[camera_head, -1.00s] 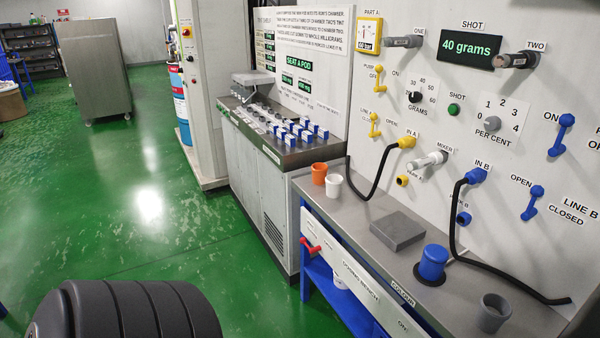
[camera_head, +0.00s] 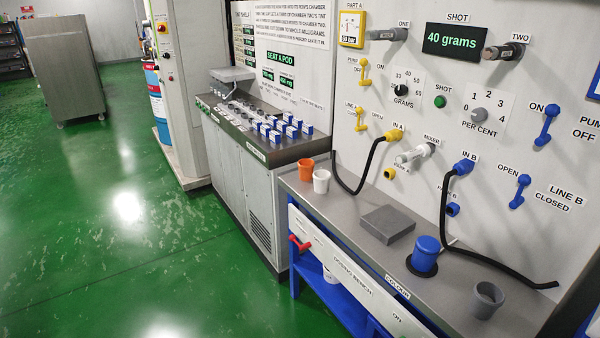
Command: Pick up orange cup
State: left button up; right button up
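The orange cup (camera_head: 306,170) stands upright at the far left end of the grey bench top (camera_head: 345,208). A white cup (camera_head: 321,181) stands close beside it, to its right and nearer to me, and slightly overlaps it in the view. Neither of my grippers shows in the head view, so their positions relative to the cup cannot be seen.
A flat grey block (camera_head: 387,224), a blue lidded pot (camera_head: 425,254) and a grey cup (camera_head: 487,299) stand further right on the bench. Black hoses (camera_head: 444,220) hang from the wall panel. A red handle (camera_head: 299,243) sticks out at the bench front. Green floor (camera_head: 125,250) is clear at left.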

aim_at(306, 170)
jog(key=z, duration=0.5)
jog(key=i+j+z, duration=0.15)
jog(key=j+z, duration=1.5)
